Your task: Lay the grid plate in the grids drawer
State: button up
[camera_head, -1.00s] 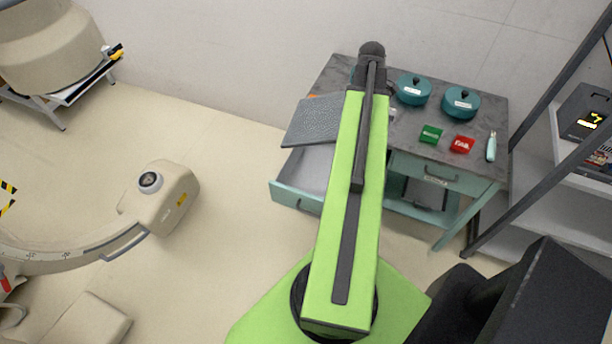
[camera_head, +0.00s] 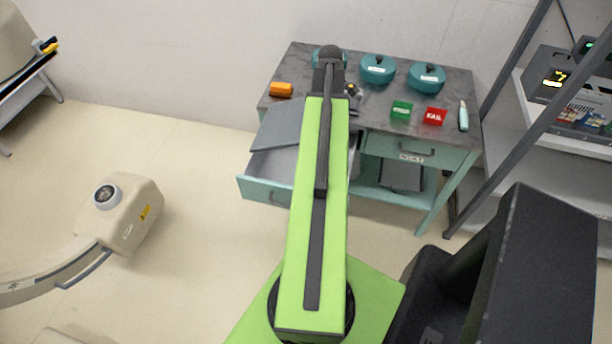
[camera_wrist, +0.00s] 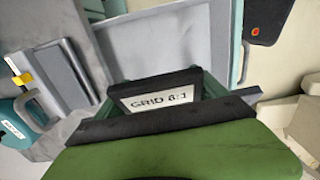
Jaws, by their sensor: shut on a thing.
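The grey grid plate (camera_head: 279,127) shows left of my arm in the head view, tilted above the open drawer (camera_head: 266,188). My arm hides part of both. In the wrist view my gripper (camera_wrist: 160,92) is shut on the plate's dark holder, whose label (camera_wrist: 160,99) reads "GRID 6:1". The pale drawer interior (camera_wrist: 165,45) lies beyond it, apparently empty where visible. In the head view the gripper's fingers are hidden by my arm. I cannot tell whether the plate touches the drawer.
The cart top (camera_head: 380,105) holds teal pots (camera_head: 378,69), an orange block (camera_head: 281,89), a green block (camera_head: 401,110) and a red block (camera_head: 435,116). A closed drawer (camera_head: 410,147) is on the right. A rack (camera_head: 560,130) stands at right.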

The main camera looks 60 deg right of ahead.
notch_tip(320, 180, down, 20)
jog(key=b, duration=1.8)
jog(key=shift+s+d+r, duration=0.1)
jog(key=shift+s+r, duration=0.05)
jog(key=shift+r, duration=0.35)
jog(key=shift+f, duration=0.15)
jog(key=o, duration=1.9)
jog(key=shift+o, duration=0.2)
notch_tip(320, 180, up, 12)
jog(key=p, duration=1.2)
